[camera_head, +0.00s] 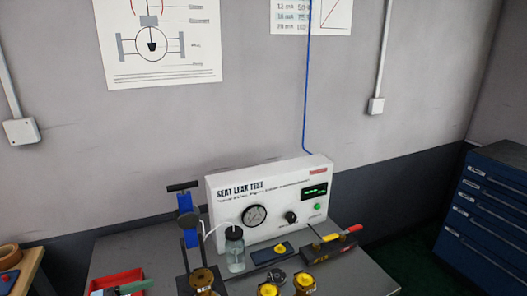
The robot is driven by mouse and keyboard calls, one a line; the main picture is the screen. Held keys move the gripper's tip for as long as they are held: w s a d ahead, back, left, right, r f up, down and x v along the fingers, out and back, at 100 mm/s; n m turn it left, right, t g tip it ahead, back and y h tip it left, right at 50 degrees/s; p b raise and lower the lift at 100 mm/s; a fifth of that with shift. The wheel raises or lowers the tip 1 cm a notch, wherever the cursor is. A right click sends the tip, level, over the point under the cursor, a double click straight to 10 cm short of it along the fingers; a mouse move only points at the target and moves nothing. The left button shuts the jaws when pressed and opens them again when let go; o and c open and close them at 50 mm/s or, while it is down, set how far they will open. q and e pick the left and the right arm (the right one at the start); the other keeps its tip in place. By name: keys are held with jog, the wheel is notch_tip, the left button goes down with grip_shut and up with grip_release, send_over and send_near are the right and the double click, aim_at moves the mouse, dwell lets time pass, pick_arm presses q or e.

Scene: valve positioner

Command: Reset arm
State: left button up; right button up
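Neither of my grippers shows in the head view, and no arm of mine can be made out. The seat leak test box (280,198) stands at the back of the grey bench, white, with a round gauge (255,216), a black knob (291,217) and a green-lit display (315,191). A clear bottle with a black cap (235,254) stands in front of it, with a white tube running to it. A blue upright clamp-like device (187,222) with a black handle stands to its left.
Several brass-coloured valve parts (268,289) sit at the bench's front edge, cut off by the frame. A red tray (113,281) is at the left. A dark block with red and yellow handles (333,246) lies at the right. A blue drawer cabinet (490,215) stands beyond.

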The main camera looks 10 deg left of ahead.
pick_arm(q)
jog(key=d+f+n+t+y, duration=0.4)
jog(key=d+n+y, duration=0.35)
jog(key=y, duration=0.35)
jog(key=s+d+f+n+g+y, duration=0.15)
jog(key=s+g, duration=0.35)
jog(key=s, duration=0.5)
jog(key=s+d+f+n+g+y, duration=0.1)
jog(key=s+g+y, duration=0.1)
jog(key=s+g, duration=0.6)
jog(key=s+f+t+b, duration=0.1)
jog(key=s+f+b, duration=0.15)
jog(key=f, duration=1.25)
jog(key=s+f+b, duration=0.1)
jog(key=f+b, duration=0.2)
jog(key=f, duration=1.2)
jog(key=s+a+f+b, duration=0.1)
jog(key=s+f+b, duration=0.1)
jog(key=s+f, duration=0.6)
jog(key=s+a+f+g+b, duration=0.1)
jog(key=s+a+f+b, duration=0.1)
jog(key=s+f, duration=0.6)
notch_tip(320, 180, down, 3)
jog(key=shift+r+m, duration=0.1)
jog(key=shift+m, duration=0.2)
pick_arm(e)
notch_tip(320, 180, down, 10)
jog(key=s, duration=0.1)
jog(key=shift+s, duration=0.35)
